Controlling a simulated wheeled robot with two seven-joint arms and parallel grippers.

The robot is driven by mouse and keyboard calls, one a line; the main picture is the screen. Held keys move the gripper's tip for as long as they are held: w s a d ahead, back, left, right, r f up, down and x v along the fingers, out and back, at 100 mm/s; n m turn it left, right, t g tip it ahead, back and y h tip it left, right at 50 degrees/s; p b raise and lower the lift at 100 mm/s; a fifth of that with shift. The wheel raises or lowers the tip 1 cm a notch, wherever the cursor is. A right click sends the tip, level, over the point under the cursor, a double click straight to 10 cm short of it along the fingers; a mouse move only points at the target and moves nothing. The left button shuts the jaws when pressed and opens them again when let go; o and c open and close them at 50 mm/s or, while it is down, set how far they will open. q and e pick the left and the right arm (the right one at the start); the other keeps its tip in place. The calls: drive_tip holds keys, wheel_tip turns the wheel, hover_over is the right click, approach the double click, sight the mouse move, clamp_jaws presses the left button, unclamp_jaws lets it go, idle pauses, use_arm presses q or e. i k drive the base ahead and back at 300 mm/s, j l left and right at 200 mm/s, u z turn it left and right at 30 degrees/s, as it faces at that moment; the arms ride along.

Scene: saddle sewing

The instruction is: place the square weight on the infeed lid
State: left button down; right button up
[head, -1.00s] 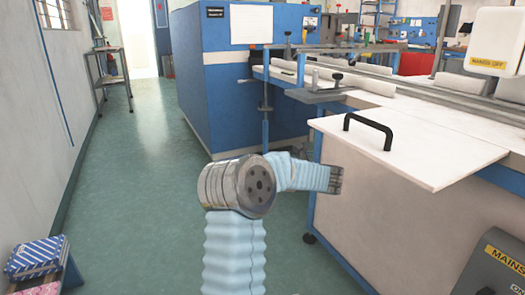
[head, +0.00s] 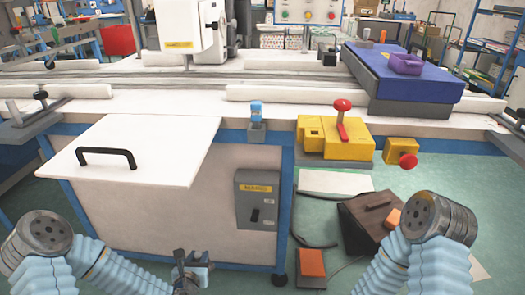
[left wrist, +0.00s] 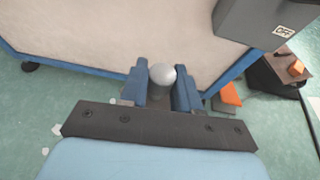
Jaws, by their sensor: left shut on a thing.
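The infeed lid (head: 150,145) is a flat white panel with a black handle (head: 106,152), at the left of the head view. My left gripper (head: 190,268) is low in front of the machine, below and to the right of the lid. In the left wrist view, its blue fingers (left wrist: 161,88) are shut on a small grey weight with a round silver knob (left wrist: 163,76). The weight's lower part is hidden between the fingers, so I cannot tell its full shape. My right arm comes in at the lower right of the head view; its gripper is out of frame.
A grey switch box (head: 257,200) is on the machine's front, right of the lid. A yellow box with a red lever (head: 335,138) and a blue-topped block (head: 410,80) are farther right. A dark pedal box (head: 375,220) and orange pedal (head: 312,263) are on the floor.

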sight(382, 58)
drive_tip(key=l, duration=0.45)
drive_tip(key=i+l+z, duration=0.15)
drive_tip(key=l, duration=0.75)
drive_tip(key=i+l+z, duration=0.15)
drive_tip(key=l, duration=0.75)
drive_tip(key=i+z, duration=0.05)
